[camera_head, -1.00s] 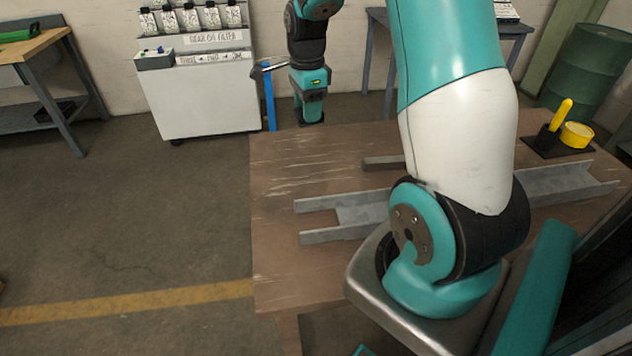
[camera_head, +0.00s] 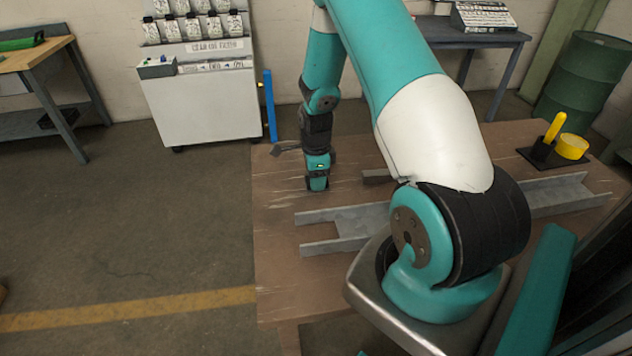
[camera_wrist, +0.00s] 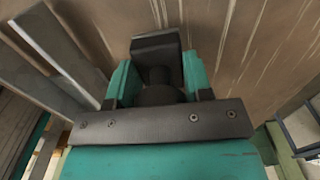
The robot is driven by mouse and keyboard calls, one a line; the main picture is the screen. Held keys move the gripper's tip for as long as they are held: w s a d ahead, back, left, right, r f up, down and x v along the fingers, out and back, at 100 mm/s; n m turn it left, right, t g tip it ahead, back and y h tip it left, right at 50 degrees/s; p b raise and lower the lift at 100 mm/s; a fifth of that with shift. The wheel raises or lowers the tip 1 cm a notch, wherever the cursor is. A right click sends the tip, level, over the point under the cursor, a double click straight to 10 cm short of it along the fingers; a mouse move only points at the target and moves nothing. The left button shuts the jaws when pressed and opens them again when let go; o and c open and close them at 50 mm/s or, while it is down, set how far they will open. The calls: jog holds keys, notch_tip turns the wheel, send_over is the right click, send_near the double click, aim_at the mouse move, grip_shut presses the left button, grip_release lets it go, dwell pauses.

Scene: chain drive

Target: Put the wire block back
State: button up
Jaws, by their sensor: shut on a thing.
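My gripper (camera_wrist: 155,85) is shut on a dark grey block (camera_wrist: 156,43), which appears to be the wire block. In the wrist view the block sits between the teal fingers, its far end sticking out past them over the brown tabletop. In the head view my gripper (camera_head: 317,186) points down low over the left part of the table (camera_head: 275,240), behind the left end of the metal channel. The held block is too small there to make out. I cannot tell whether it touches the table.
A long grey metal channel (camera_head: 347,218) crosses the table, partly hidden by my arm. A dark bar (camera_head: 377,176) lies behind it. A black tray (camera_head: 592,160) with a yellow-handled tool and yellow round thing is far right. The table's left front is clear.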

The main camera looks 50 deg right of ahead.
jog(key=shift+f, duration=1.45)
jog(key=shift+f, duration=0.1)
jog(key=shift+f, duration=0.15)
jog(key=o, duration=0.9)
jog(key=shift+r, duration=0.2)
